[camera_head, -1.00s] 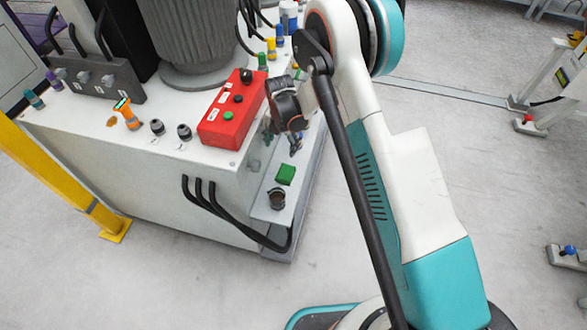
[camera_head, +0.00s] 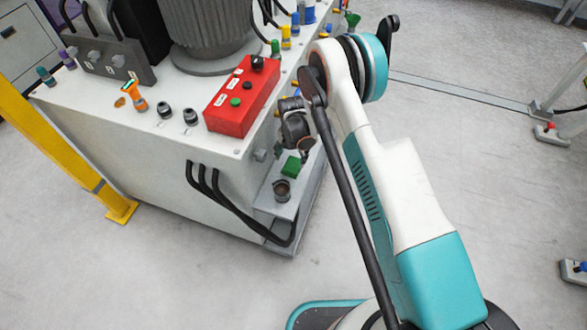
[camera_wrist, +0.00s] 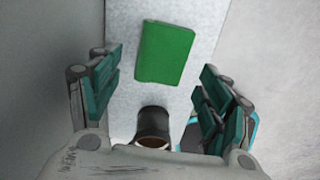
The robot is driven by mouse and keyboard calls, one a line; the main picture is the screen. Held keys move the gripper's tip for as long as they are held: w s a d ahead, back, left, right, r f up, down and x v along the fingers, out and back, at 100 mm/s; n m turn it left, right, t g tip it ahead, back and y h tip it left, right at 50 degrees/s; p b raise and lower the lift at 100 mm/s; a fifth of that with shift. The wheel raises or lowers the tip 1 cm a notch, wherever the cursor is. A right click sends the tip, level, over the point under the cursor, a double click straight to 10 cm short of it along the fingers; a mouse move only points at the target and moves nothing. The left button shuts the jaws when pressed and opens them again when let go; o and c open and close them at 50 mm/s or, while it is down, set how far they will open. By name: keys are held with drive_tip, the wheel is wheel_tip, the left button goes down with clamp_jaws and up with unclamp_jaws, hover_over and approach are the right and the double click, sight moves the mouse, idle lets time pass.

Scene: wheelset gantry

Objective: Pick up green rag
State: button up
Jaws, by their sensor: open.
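The green rag (camera_head: 291,166) is a flat, folded-looking green rectangle on the narrow grey ledge (camera_head: 273,210) at the side of the white machine. In the wrist view the rag (camera_wrist: 165,52) lies ahead of my gripper (camera_wrist: 160,68), roughly between the lines of its two fingers. My gripper is open, its teal-padded fingers spread wide with nothing held. In the head view my gripper (camera_head: 304,148) is just above and right of the rag, partly hidden by my arm. The height gap to the rag is hard to judge.
A dark round cup (camera_head: 282,190) stands on the ledge near the rag; it shows in the wrist view (camera_wrist: 153,127) between the finger bases. Black cables (camera_head: 222,200) curve to the ledge's near end. A red control box (camera_head: 240,100) sits on the machine top above.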

sight(293, 165)
drive_tip(key=f+b, duration=0.1)
drive_tip(key=f, duration=0.2)
drive_tip(key=f+b, duration=0.1)
drive_tip(key=f, duration=0.1)
drive_tip(key=shift+s+d+f+b, duration=0.1)
drive_tip(key=shift+d+b, duration=0.25)
drive_tip(key=shift+c, duration=0.6)
drive_tip(key=c, duration=0.9)
